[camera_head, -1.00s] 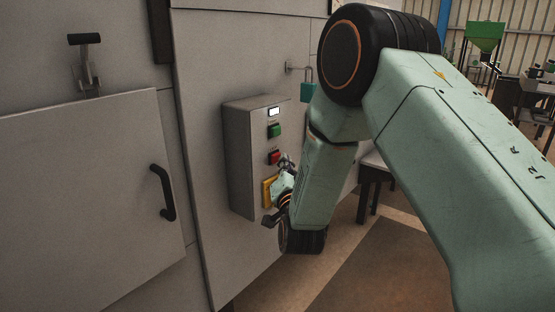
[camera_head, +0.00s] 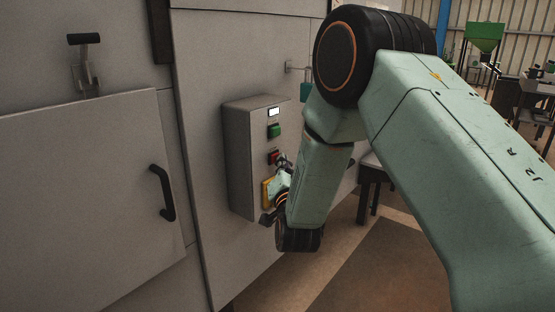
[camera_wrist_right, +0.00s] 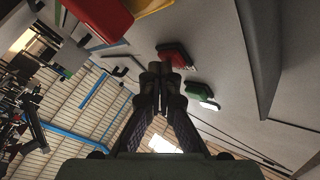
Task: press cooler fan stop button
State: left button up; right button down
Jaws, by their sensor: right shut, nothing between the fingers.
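A grey control box (camera_head: 240,160) is fixed to the machine's panel. The red button (camera_head: 273,157), apparently the stop button, is on its front below a green button (camera_head: 274,131). My right gripper (camera_head: 282,163) is shut and empty, its fingertips right at the red button. In the right wrist view the tips of the shut fingers (camera_wrist_right: 161,72) are beside the red button (camera_wrist_right: 176,54) and overlap its edge; I cannot tell whether they touch it. The green button also shows there (camera_wrist_right: 200,92). My left gripper is not in view.
A small lit display (camera_head: 273,112) is above the green button. A yellow part (camera_head: 267,192) is below the red one, partly hidden by my right gripper. A cabinet door with a black handle (camera_head: 163,192) is at left.

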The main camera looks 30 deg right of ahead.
dwell(0.6)
jog(key=shift+s+d, duration=0.3)
jog(key=shift+s, duration=0.45)
jog(key=shift+s+d+p, duration=0.3)
jog(key=shift+s, duration=0.45)
jog(key=shift+s+d+p, duration=0.3)
jog(key=shift+s+d, duration=0.05)
jog(key=shift+s, duration=0.45)
jog(key=shift+s+d+p, duration=0.3)
jog(key=shift+s, duration=0.45)
